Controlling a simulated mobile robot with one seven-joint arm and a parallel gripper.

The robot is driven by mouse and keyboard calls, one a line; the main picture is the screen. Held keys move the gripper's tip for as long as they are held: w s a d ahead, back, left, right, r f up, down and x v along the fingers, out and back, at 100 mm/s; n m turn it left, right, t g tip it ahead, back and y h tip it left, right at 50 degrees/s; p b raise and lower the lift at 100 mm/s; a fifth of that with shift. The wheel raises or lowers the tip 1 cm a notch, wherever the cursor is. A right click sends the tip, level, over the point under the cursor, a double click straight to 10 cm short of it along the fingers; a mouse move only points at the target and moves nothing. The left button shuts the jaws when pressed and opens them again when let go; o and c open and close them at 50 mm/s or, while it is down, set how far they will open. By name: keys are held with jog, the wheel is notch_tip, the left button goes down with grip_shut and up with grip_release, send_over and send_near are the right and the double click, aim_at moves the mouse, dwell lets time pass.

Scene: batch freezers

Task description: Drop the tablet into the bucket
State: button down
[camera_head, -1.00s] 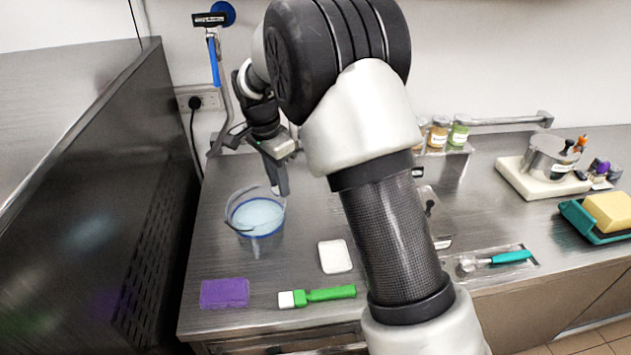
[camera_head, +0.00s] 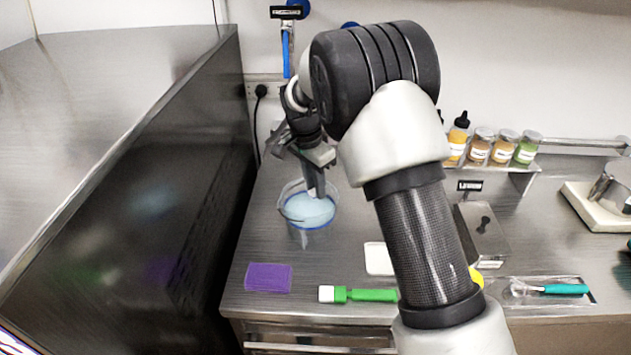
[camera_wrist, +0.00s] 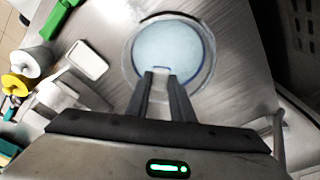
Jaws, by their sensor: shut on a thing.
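The bucket (camera_head: 309,232) is clear and holds pale blue liquid, with a blue ring at the liquid's level. It stands upright on the steel counter, and it shows from above in the wrist view (camera_wrist: 135,75). My gripper (camera_head: 316,192) points down over the bucket's opening, toward its back right side in the head view. In the wrist view, my gripper's fingertips (camera_wrist: 160,76) overlap the near part of the liquid. The jaws are shut on a small pale piece, the tablet (camera_wrist: 158,92), mostly hidden between the fingers. I cannot tell its height above the liquid.
A purple sponge (camera_head: 268,278) and a green-handled brush (camera_head: 358,295) lie near the counter's front edge. A white dish (camera_head: 378,259) lies right of the bucket. A tall dark steel panel (camera_head: 150,200) rises on the left. Several jars (camera_head: 503,149) stand on the back shelf.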

jog(key=c, duration=1.5)
grip_release()
jog(key=shift+o, duration=0.2)
jog(key=shift+r, duration=0.1)
notch_tip(320, 180, up, 17)
jog(key=s+a, duration=0.1)
jog(key=shift+s+a, duration=0.4)
jog(key=s+d+r+n+t+y, duration=0.1)
jog(key=s+d+r+n+t, duration=0.2)
jog(key=s+d, duration=0.6)
jog(key=s+d+r+n+y, duration=0.1)
jog(key=s+d+r+n, duration=0.35)
jog(key=s, duration=0.75)
jog(key=s+d+f+n, duration=0.1)
jog(key=s+d+f, duration=0.1)
jog(key=s, duration=0.2)
jog(key=s+d+f+n+t, duration=0.1)
jog(key=s+d+f, duration=0.1)
jog(key=s, duration=0.3)
jog(key=shift+s+d+f+h, duration=0.15)
jog(key=shift+d+f+h, duration=0.2)
jog(key=shift+d, duration=0.45)
